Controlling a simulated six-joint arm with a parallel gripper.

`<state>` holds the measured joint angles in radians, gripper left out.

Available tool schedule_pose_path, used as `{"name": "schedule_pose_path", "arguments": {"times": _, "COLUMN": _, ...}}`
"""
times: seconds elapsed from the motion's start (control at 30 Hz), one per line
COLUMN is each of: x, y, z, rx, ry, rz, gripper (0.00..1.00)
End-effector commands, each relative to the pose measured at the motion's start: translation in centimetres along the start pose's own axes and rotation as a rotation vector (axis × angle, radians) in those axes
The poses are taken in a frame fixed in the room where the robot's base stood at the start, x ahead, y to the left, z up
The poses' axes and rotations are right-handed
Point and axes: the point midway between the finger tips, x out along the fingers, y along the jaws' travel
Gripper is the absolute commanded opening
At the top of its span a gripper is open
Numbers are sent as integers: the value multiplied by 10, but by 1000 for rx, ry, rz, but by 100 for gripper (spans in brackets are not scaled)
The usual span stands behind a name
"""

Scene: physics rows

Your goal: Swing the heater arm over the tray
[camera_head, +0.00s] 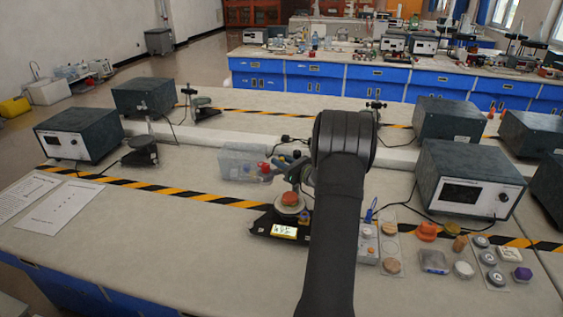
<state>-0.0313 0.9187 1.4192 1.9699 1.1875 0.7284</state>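My black arm (335,235) rises from the bottom centre and ends in a large round joint. I cannot tell which of these is the heater arm or the tray.
A clear plastic bin (240,164) stands behind the device. Right of my arm lie several small discs, blocks and an orange part (427,231). A dark instrument box (468,183) stands at the right, another (79,134) at the left. The front left of the bench (150,245) is clear.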

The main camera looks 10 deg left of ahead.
Motion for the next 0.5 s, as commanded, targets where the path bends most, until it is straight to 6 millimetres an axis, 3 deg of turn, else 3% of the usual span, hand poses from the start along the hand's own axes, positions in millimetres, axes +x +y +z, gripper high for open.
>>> {"name": "schedule_pose_path", "arguments": {"times": 0.27, "x": 2, "y": 0, "z": 0, "rx": 0, "ry": 0, "rz": 0, "gripper": 25}}
{"name": "schedule_pose_path", "arguments": {"times": 0.4, "x": 1, "y": 0, "z": 0, "rx": 0, "ry": 0, "rz": 0, "gripper": 0}}
{"name": "schedule_pose_path", "arguments": {"times": 0.5, "x": 1, "y": 0, "z": 0, "rx": 0, "ry": 0, "rz": 0, "gripper": 0}}
